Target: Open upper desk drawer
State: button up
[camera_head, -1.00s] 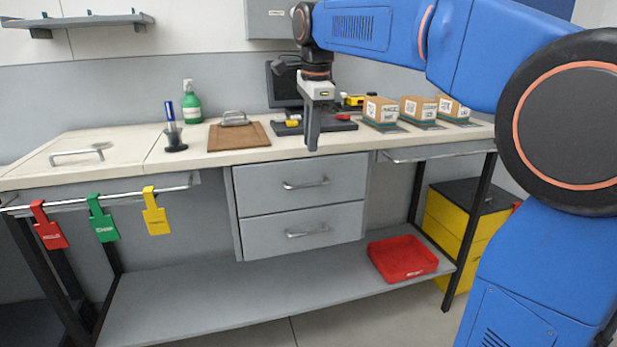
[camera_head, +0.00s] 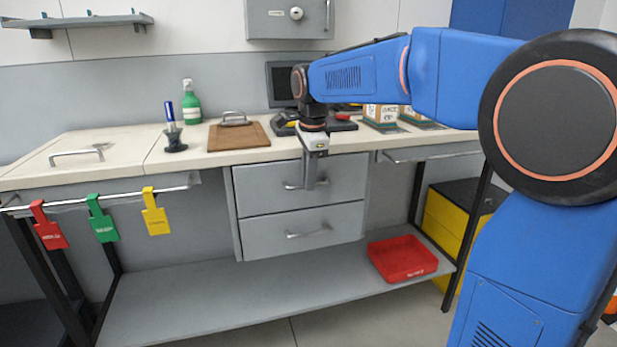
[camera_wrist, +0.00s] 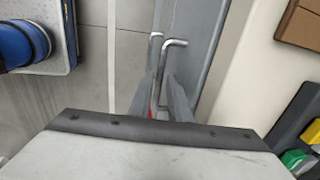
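The upper desk drawer (camera_head: 262,192) is a grey front under the worktop, flush with the lower drawer (camera_head: 270,232), so it is closed. Its silver bar handle (camera_head: 292,185) is partly hidden behind my gripper (camera_head: 309,186), which points down in front of the drawer's right half. In the wrist view the handle (camera_wrist: 172,43) runs down between the two grey fingers of my gripper (camera_wrist: 160,105). The fingers look apart, one on each side of the bar, with no clear grip on it. The lower end of the bar is hidden near the fingertips.
A red tray (camera_head: 402,258) sits on the lower shelf (camera_head: 230,290). Coloured tags (camera_head: 156,215) hang from a left rail. The space before the drawers is clear.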

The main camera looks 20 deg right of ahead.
grip_shut()
jog(key=shift+s, duration=0.15)
jog(key=s, duration=2.6)
grip_release()
jog(key=s+r, duration=0.3)
jog(key=r, duration=1.4)
jog(key=shift+s+r, duration=0.15)
